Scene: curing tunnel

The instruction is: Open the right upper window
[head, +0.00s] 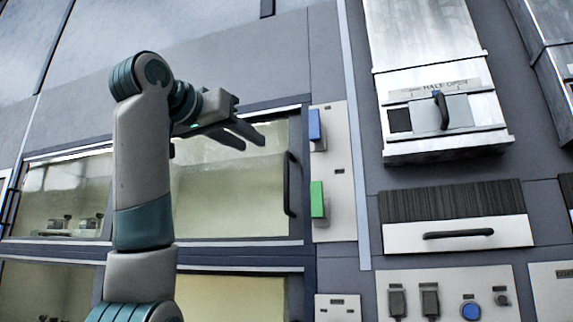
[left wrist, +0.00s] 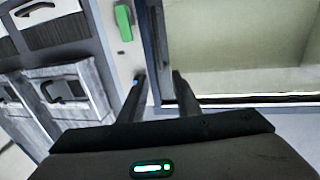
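The right upper window (head: 235,200) is a yellowish glass pane in a dark frame and looks closed in the head view. Its black vertical handle (head: 290,184) is on the pane's right side. My left gripper (head: 255,141) is in front of the pane's upper part, above and left of the handle. Its two fingers are apart with nothing between them. In the left wrist view the gripper (left wrist: 161,88) points toward the window's dark side frame, with the pane (left wrist: 250,40) to the right. My left arm hides the window's left edge. My right gripper is not in view.
Right of the window, a pale panel carries a blue switch (head: 315,125) and a green switch (head: 317,200). A metal hatch (head: 440,140) and a drawer (head: 455,235) are further right. The left upper window (head: 65,190) shows small items behind glass. Another window (head: 235,295) lies below.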

